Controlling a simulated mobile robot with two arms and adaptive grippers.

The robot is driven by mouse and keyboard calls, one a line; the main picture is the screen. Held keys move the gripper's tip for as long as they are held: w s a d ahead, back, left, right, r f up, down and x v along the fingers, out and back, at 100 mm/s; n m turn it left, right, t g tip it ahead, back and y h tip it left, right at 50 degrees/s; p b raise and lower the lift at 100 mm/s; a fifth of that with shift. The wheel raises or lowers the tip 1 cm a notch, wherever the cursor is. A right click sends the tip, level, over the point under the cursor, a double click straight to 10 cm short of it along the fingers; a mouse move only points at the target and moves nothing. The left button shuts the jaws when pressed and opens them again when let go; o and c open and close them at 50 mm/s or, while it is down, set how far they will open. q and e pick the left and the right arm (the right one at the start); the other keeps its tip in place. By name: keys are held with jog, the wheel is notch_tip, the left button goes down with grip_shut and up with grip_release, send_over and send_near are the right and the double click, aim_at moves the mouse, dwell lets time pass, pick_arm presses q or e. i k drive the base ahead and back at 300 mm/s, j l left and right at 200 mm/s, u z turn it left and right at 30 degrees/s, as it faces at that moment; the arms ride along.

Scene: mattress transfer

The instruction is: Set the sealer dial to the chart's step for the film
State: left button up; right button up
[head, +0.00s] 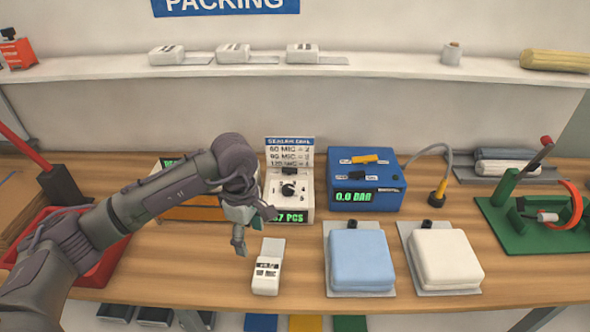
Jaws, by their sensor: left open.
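The white sealer (305,203) stands at the middle of the bench with a black dial (289,189) on its front face. Green digits show below the dial, partly covered by my gripper. The chart (290,153) stands above the dial, headed sealer dial, with lines that seem to read 60 mic = 2, 90 mic = 4 or similar, and 120 mic; the last digits are hard to read. My left gripper (254,229) is open and empty, just left of and in front of the sealer, apart from the dial. A small white labelled packet (267,272), possibly the film, lies in front of it. My right gripper is out of view.
A blue box (365,203) reading 0.0 BAR stands right of the sealer, with a hose. A blue mattress (361,261) and a white mattress (446,257) lie in front. A green fixture (538,233) is at right, a red tray (103,269) at left.

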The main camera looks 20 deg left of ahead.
aim_at(289, 189)
jog(key=i, duration=1.05)
